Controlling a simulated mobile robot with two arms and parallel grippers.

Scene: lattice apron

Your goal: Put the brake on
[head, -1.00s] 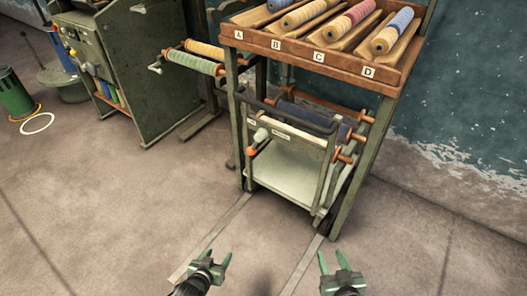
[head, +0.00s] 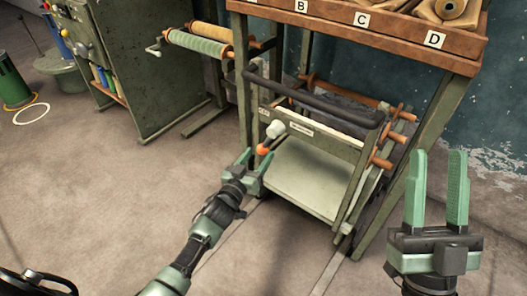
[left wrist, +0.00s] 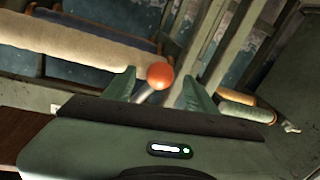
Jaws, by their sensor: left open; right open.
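A small cart (head: 312,178) with a pale lower shelf and a dark push bar (head: 330,106) stands under the rack. An orange ball knob (head: 262,149) on a short metal lever is at the cart's near left side. A pale knob (head: 275,130) sits just above it, by small labels I cannot read. My left gripper (head: 256,162) is open right at the orange knob. In the left wrist view the orange knob (left wrist: 160,75) and its grey lever show between the open fingers. I cannot tell whether they touch. My right gripper (head: 438,170) is open and empty, right of the cart.
The wooden rack (head: 365,38) with lettered slots stands over the cart, its legs close on both sides. Rollers (head: 199,45) stick out to the left beside a green machine (head: 150,75). A green bin (head: 14,88) stands far left. The front floor is clear.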

